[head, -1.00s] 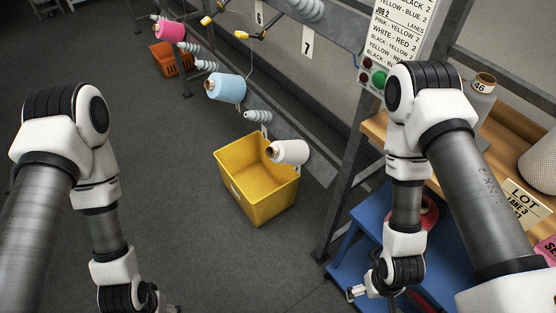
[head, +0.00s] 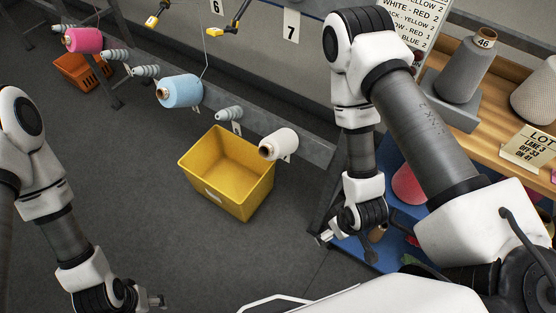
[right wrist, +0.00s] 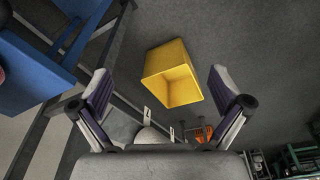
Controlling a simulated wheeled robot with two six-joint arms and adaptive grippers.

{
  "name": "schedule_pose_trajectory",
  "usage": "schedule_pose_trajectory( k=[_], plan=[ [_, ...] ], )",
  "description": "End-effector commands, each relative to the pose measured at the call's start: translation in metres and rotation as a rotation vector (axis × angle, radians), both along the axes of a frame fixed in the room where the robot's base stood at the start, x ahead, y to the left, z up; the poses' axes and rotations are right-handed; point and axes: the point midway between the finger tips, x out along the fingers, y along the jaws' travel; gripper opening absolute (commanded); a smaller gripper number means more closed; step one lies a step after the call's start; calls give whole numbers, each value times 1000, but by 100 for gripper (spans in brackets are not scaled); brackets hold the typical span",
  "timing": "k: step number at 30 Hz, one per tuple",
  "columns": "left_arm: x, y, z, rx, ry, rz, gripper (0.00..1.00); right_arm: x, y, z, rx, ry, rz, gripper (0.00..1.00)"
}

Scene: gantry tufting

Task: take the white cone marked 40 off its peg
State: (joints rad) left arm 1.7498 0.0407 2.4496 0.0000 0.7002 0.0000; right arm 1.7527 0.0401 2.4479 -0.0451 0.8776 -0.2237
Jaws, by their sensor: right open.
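The white cone (head: 284,143) sits tilted on its peg at the lower rail, its brown core end facing left above the yellow bin. Its mark is not readable. The peg is hidden inside it. A pale rounded shape low in the right wrist view, probably this cone (right wrist: 149,136), is partly hidden by my gripper. My right gripper (head: 326,238) is below and right of the cone in the head view, apart from it. In the right wrist view its fingers (right wrist: 160,88) are spread and empty. My left gripper (head: 158,300) is low at the left, away from the cones; its opening is unclear.
A yellow bin (head: 205,195) stands on the floor beside the cone. Blue (head: 180,91) and pink (head: 83,40) cones and bare grey pegs (head: 229,114) line the rail. A blue stand (head: 388,243) and wooden shelf (head: 482,150) with a grey cone (head: 465,70) are at right.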

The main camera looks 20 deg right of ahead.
Motion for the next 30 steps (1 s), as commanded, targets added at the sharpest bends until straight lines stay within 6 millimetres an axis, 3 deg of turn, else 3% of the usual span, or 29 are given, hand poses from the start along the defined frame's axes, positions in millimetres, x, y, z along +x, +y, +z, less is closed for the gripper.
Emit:
schedule_pose_trajectory(
  k=[8,14,18,24,27,30],
  plan=[
    [0,0,-32,0,1,-1,67,78,19,0,-31,-389,359,100],
    [-1,-1,-89,0,1,-1,67,146,40,8,-120,-789,595,100],
    [-1,-1,-148,0,0,-1,67,183,51,10,-200,-1062,691,100],
    [-2,-2,-246,0,1,-1,67,217,59,2,-293,-1374,730,100],
    [-2,-2,-268,0,1,-1,67,223,60,1,-307,-1431,728,100],
    [-2,-2,-273,0,0,-1,67,227,60,5,-314,-1450,725,100]
  ],
)
